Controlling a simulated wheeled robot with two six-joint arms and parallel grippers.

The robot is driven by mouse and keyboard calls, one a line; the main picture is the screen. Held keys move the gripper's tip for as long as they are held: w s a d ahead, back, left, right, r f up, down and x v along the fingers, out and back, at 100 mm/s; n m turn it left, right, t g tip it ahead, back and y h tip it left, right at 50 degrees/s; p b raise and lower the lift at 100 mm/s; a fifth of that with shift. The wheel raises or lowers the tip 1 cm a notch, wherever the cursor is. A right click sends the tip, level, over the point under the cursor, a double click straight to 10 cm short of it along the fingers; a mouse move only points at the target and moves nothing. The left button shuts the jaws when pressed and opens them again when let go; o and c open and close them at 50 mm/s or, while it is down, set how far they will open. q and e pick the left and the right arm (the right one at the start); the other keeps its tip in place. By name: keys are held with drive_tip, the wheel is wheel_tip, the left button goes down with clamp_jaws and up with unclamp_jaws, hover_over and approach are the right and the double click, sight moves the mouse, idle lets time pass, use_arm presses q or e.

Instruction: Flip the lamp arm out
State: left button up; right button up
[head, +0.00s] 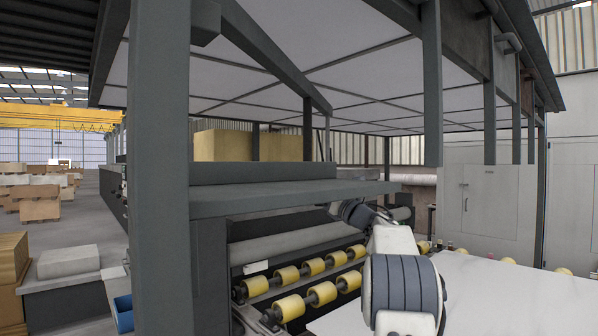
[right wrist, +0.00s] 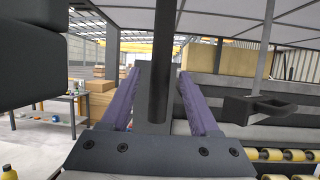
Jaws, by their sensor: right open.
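My right arm (head: 402,285) reaches in from the lower right of the head view, and its gripper is hidden there behind the shelf. In the right wrist view my right gripper (right wrist: 155,105) is open, with its two purple fingers apart. A dark upright bar (right wrist: 160,60) comes down from the top and ends between the fingers in the picture. It may be the lamp arm, but I cannot tell for sure, nor whether it touches a finger. No lamp head can be made out. My left gripper is not in view.
Yellow rollers (head: 290,305) and a pale slab (head: 490,295) lie below. A thin hanging rod with a dark bracket (right wrist: 255,108) is right of the fingers. A workbench (right wrist: 45,125) stands at left.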

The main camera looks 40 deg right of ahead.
drive_tip(key=p+x, duration=0.3)
drive_tip(key=x, duration=0.2)
drive_tip(key=shift+w+r, duration=0.2)
drive_tip(key=shift+w, duration=0.1)
drive_tip(key=shift+c, duration=0.4)
clamp_jaws()
idle(0.8)
